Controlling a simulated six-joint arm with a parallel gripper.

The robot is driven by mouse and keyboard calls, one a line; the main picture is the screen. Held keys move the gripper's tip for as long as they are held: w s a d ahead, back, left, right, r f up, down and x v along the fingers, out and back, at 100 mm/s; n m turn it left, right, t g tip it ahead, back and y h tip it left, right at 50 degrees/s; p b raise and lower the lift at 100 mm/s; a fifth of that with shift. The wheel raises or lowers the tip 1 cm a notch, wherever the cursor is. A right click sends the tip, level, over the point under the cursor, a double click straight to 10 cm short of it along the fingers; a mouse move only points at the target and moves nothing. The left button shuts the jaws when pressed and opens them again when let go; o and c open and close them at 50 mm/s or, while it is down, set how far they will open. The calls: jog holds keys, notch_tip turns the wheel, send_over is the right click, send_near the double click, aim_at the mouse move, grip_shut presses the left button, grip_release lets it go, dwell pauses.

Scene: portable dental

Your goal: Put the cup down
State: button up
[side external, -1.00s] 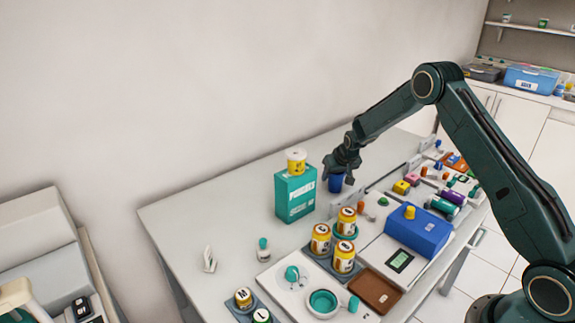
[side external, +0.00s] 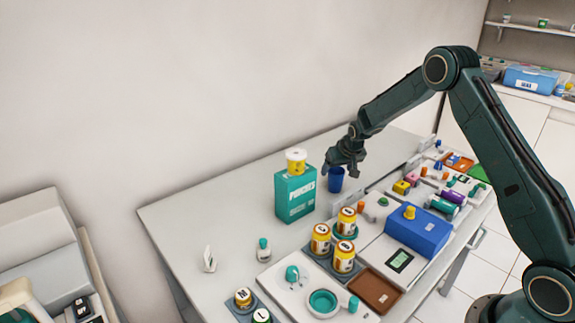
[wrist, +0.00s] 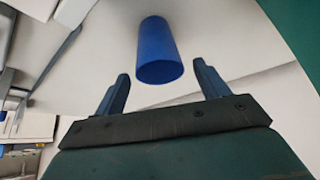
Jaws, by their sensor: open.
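A blue cup (side external: 336,181) stands upright on the table, just right of the teal box. In the wrist view the cup (wrist: 160,52) lies ahead of the two fingers and in the gap between their lines, with neither finger touching it. My gripper (side external: 344,168) is open and empty, just above and behind the cup in the side view. Its spread fingers also show in the wrist view (wrist: 162,84).
A teal box (side external: 295,193) with a yellow-and-white tub (side external: 296,160) on top stands close left of the cup. Several yellow jars (side external: 344,256), a blue box (side external: 418,230) and a brown tray (side external: 374,291) are nearer the front.

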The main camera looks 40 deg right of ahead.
jog(key=v, duration=0.8)
jog(key=shift+r, duration=0.15)
dwell(0.5)
jog(key=s+a+r+n+y, duration=0.1)
jog(key=s+a+r, duration=0.5)
jog(key=s+r, duration=0.15)
jog(key=s+a+r+n, duration=0.1)
jog(key=s+a+r, duration=0.55)
jog(key=r, duration=0.25)
jog(key=s+a+n, duration=0.1)
jog(key=s+a, duration=0.2)
jog(key=s, duration=0.8)
jog(key=s+a+r+n+y, duration=0.1)
jog(key=s+a, duration=0.2)
jog(key=s, duration=0.9)
jog(key=shift+a+n, duration=0.25)
jog(key=shift+n, duration=0.15)
